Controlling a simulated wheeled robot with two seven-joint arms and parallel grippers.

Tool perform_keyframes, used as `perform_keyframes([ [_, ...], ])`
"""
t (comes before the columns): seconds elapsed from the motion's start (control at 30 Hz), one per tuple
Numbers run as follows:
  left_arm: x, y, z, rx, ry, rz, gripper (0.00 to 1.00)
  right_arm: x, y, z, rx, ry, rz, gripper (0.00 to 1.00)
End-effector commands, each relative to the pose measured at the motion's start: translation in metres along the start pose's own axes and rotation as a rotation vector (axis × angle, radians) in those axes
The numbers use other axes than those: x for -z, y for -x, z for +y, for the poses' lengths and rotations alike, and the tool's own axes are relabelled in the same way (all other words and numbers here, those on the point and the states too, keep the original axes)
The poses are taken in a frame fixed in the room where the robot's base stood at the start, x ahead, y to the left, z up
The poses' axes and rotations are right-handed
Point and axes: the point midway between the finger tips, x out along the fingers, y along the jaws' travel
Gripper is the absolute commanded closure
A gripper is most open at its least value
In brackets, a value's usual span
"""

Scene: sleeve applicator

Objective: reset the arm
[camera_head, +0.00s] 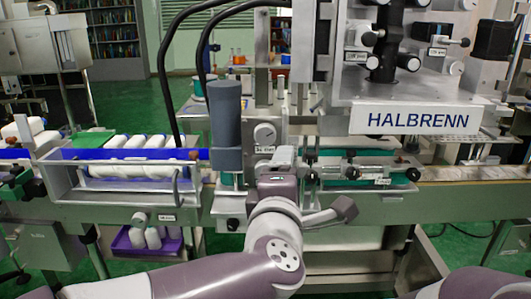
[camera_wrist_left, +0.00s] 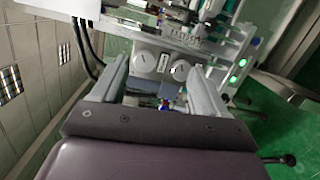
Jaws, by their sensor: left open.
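My left arm, purple and grey, comes in from the left along the bottom of the head view. Its left gripper (camera_head: 283,156) points away from me at the front of the sleeve machine, just right of the grey-blue cylinder (camera_head: 226,125). In the left wrist view the left gripper (camera_wrist_left: 158,68) has its two fingers wide apart, with nothing held between them. Two round machine parts (camera_wrist_left: 146,62) show beyond the gap; I cannot tell whether the fingers touch anything. Part of my right arm shows in the bottom right corner of the head view, its gripper out of frame.
The machine carries a HALBRENN sign (camera_head: 418,120) at the right. A round gauge (camera_head: 264,134) is close to the left gripper. A purple crate (camera_head: 145,243) sits below. Green floor (camera_head: 455,250) shows at lower right.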

Motion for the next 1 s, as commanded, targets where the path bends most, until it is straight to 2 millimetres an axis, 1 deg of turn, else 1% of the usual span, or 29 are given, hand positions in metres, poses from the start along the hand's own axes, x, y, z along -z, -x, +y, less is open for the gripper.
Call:
perform_keyframes([
  [0.03,-0.022,0.004,-0.023,0.052,-0.176,-0.128,0.26,0.000,0.000,0.000,0.000,0.000,0.000,0.57],
  [0.07,-0.035,0.009,-0.045,0.095,-0.329,-0.227,0.26,0.000,0.000,0.000,0.000,0.000,0.000,0.57],
  [0.1,-0.040,0.014,-0.084,0.172,-0.554,-0.354,0.26,0.000,0.000,0.000,0.000,0.000,0.000,0.57],
  [0.13,-0.034,0.020,-0.115,0.239,-0.710,-0.438,0.26,0.000,0.000,0.000,0.000,0.000,0.000,0.57],
  [0.17,-0.023,0.026,-0.144,0.309,-0.846,-0.512,0.26,0.000,0.000,0.000,0.000,0.000,0.000,0.57],
  [0.2,-0.004,0.036,-0.178,0.399,-0.993,-0.598,0.26,0.000,0.000,0.000,0.000,0.000,0.000,0.57],
  [0.27,0.028,0.055,-0.220,0.534,-1.160,-0.711,0.26,0.000,0.000,0.000,0.000,0.000,0.000,0.57],
  [0.3,0.050,0.068,-0.241,0.617,-1.240,-0.776,0.26,0.000,0.000,0.000,0.000,0.000,0.000,0.57],
  [0.37,0.081,0.087,-0.267,0.735,-1.322,-0.858,0.26,0.000,0.000,0.000,0.000,0.000,0.000,0.57],
  [0.4,0.101,0.100,-0.280,0.810,-1.361,-0.907,0.26,0.000,0.000,0.000,0.000,0.000,0.000,0.57],
  [0.47,0.129,0.120,-0.296,0.914,-1.395,-0.968,0.26,0.000,0.000,0.000,0.000,0.000,0.000,0.57],
  [0.5,0.146,0.133,-0.305,0.981,-1.404,-1.001,0.26,0.000,0.000,0.000,0.000,0.000,0.000,0.57],
  [0.57,0.172,0.151,-0.315,1.079,-1.397,-1.032,0.26,0.000,0.000,0.000,0.000,0.000,0.000,0.57],
  [0.6,0.190,0.163,-0.321,1.141,-1.373,-1.034,0.26,0.000,0.000,0.000,0.000,0.000,0.000,0.57],
  [0.63,0.204,0.169,-0.325,1.183,-1.344,-1.017,0.26,0.000,0.000,0.000,0.000,0.000,0.000,0.57],
  [0.7,0.231,0.173,-0.327,1.248,-1.249,-0.940,0.26,0.000,0.000,0.000,0.000,0.000,0.000,0.57],
  [0.73,0.228,0.173,-0.302,1.244,-1.251,-0.934,0.26,0.002,0.023,0.000,0.000,0.000,-0.002,0.57],
  [0.77,0.224,0.173,-0.285,1.240,-1.257,-0.939,0.26,0.004,0.040,0.000,0.000,0.000,-0.002,0.57],
  [0.8,0.222,0.173,-0.271,1.238,-1.259,-0.941,0.26,0.007,0.054,0.000,0.000,0.000,0.000,0.57],
  [0.87,0.220,0.173,-0.250,1.238,-1.259,-0.940,0.26,0.009,0.075,0.000,0.000,0.000,0.002,0.57],
  [0.9,0.218,0.174,-0.235,1.237,-1.259,-0.940,0.26,0.011,0.090,0.000,0.000,0.000,0.001,0.57],
  [0.97,0.215,0.174,-0.212,1.236,-1.259,-0.939,0.26,0.013,0.113,0.000,0.000,0.000,0.001,0.57],
  [1.0,0.213,0.175,-0.195,1.236,-1.259,-0.939,0.26,0.015,0.130,0.000,0.000,0.000,0.000,0.57],
])
